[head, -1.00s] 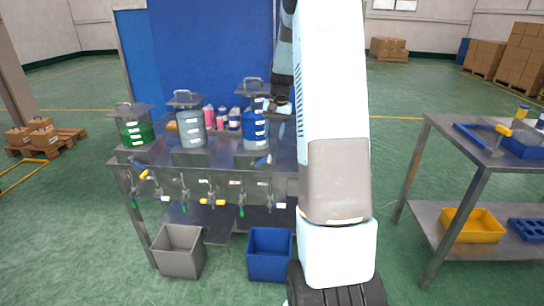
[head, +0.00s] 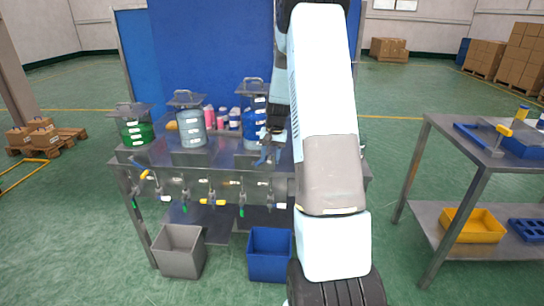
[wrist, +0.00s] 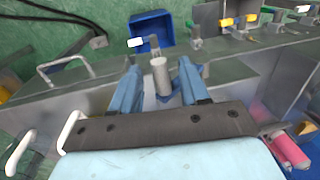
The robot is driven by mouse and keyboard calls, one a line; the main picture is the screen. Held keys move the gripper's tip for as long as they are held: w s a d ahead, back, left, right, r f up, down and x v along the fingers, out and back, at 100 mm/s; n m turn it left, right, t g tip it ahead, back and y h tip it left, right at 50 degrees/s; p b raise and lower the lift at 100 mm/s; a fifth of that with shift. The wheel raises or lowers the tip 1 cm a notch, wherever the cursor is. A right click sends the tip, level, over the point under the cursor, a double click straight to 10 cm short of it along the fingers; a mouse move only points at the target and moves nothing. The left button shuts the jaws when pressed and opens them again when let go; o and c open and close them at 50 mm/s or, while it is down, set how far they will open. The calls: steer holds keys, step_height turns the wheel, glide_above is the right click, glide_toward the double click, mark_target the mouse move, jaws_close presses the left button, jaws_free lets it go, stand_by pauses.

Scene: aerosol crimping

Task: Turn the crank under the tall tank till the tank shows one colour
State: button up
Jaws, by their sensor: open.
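The tall tank (head: 249,113) stands at the right end of the row on the steel bench. Its lower part is blue and its upper part looks paler; my arm partly hides its right side. My gripper (head: 267,154) is low in front of the tank's base, pointing down. In the wrist view my gripper (wrist: 158,88) is open, with its two blue fingers on either side of an upright grey cylinder (wrist: 160,76), apparently the crank's knob. The cylinder stands between the fingers, with small gaps visible. The crank's arm is mostly hidden.
A green tank (head: 136,131) and a grey-blue tank (head: 191,127) stand to the left. Several taps line the bench's front (head: 190,178). A grey bin (head: 179,252) and a blue bin (head: 270,256) stand on the floor below. A side table (head: 470,135) is at right.

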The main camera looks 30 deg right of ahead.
steer(key=shift+c, duration=0.2)
jaws_close()
